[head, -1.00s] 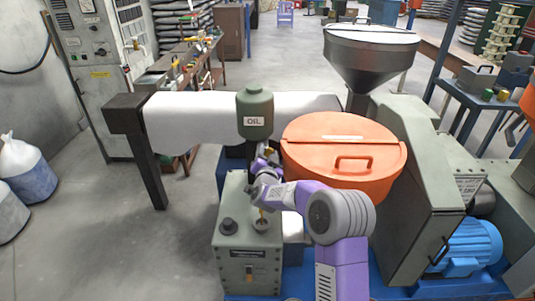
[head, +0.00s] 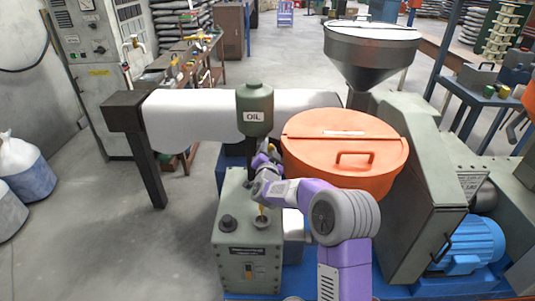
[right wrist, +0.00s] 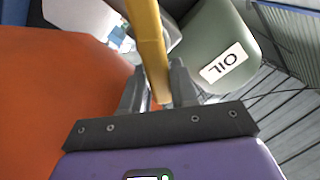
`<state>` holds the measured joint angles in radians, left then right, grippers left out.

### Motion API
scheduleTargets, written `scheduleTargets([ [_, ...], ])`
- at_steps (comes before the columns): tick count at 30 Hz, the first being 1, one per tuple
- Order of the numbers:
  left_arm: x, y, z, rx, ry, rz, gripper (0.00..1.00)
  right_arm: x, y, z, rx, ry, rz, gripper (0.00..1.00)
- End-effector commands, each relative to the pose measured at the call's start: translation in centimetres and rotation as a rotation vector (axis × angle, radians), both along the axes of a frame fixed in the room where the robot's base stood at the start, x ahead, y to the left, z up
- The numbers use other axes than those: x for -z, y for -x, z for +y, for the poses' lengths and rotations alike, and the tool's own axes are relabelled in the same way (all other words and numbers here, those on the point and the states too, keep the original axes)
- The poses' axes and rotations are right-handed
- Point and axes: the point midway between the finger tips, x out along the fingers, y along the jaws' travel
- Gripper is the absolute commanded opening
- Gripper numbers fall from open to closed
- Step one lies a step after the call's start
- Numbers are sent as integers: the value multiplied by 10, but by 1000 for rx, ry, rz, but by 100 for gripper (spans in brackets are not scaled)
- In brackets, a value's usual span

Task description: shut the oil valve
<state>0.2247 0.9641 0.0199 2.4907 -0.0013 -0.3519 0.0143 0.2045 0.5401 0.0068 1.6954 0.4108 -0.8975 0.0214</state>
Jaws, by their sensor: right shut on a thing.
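The green oil container (head: 255,96), with its white OIL label, stands over the grey-green machine box in the head view. It also shows in the right wrist view (right wrist: 205,42). The yellow valve lever (right wrist: 148,40) runs from the top of the right wrist view down between the fingers of my right gripper (right wrist: 158,92). The right gripper is shut on the lever. In the head view my right gripper (head: 268,158) is just below the container, and the lever is mostly hidden there. My left gripper is not in view.
A large orange lid (head: 340,160) with a handle lies close to the right of my right gripper. A grey-green box (head: 247,245) with a knob stands below it. A white horizontal cylinder (head: 190,118) is behind. Open floor lies at the left.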

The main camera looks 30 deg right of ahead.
Motion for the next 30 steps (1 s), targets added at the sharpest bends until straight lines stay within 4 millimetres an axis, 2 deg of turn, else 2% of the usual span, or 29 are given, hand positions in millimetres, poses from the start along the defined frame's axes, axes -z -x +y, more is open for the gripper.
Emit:
scheduleTargets([
  [1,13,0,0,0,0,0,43,5,1,-1,2,-25,-20,0],
  [15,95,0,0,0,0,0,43,19,6,-9,1,-381,-240,0],
  [24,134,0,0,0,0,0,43,26,7,-12,1,-601,-371,0],
  [30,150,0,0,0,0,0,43,28,7,-12,1,-703,-433,0],
])
